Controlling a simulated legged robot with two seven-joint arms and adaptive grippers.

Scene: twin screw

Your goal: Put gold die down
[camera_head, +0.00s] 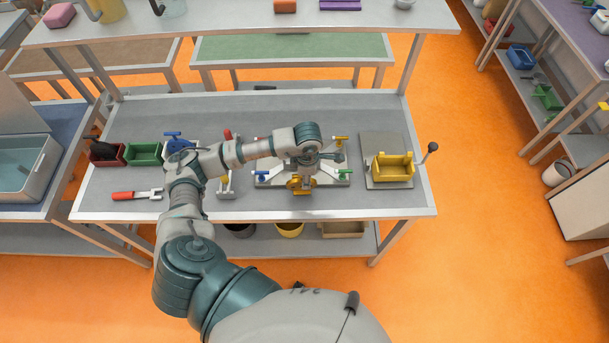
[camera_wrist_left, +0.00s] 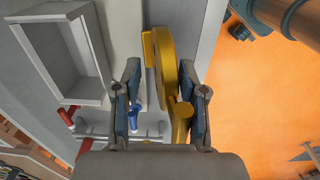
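The gold die (camera_head: 300,184) is a yellow ring-shaped part with small lugs, at the front side of the light fixture plate (camera_head: 339,179) in the head view. My left gripper (camera_head: 304,170) points down over it, and the arm partly hides the plate. In the left wrist view the gold die (camera_wrist_left: 165,62) stands edge-on between the two fingertips of my left gripper (camera_wrist_left: 160,75). The fingertips flank it closely and seem to hold it. Whether its lower edge touches the plate or bench is hidden. My right gripper is not in view.
On the grey bench (camera_head: 240,105), a yellow bin (camera_head: 391,167) stands on a grey plate at right, beside a black-knobbed lever (camera_head: 431,150). Green (camera_head: 144,153) and dark red (camera_head: 107,155) bins and a red-handled tool (camera_head: 135,195) are at left. The back of the bench is mostly clear.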

